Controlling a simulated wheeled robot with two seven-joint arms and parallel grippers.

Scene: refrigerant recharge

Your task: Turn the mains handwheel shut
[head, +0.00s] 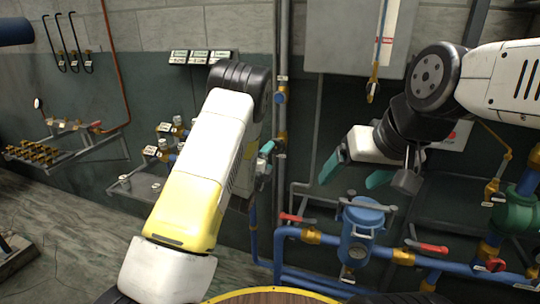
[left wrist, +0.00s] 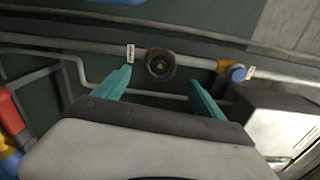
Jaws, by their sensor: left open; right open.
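The black handwheel (left wrist: 161,64) sits on a grey pipe with a brass fitting, in the left wrist view. A small white tag is beside it. My left gripper (left wrist: 160,80) is open, with one teal finger on either side of the handwheel in that picture; I cannot tell whether they touch it. In the head view my left gripper (head: 265,157) is at the vertical pipe (head: 281,60), partly hidden by my own arm, and the handwheel cannot be made out there. My right gripper (head: 356,172) is open and empty, above the blue filter housing (head: 358,240).
A blue-capped valve (head: 280,98) is higher on the same pipe; it also shows in the left wrist view (left wrist: 237,73). Blue pipes with red levers (head: 428,247) run low at right. A grey cabinet (head: 340,40) hangs above. A shelf with brass fittings (head: 35,152) is at far left.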

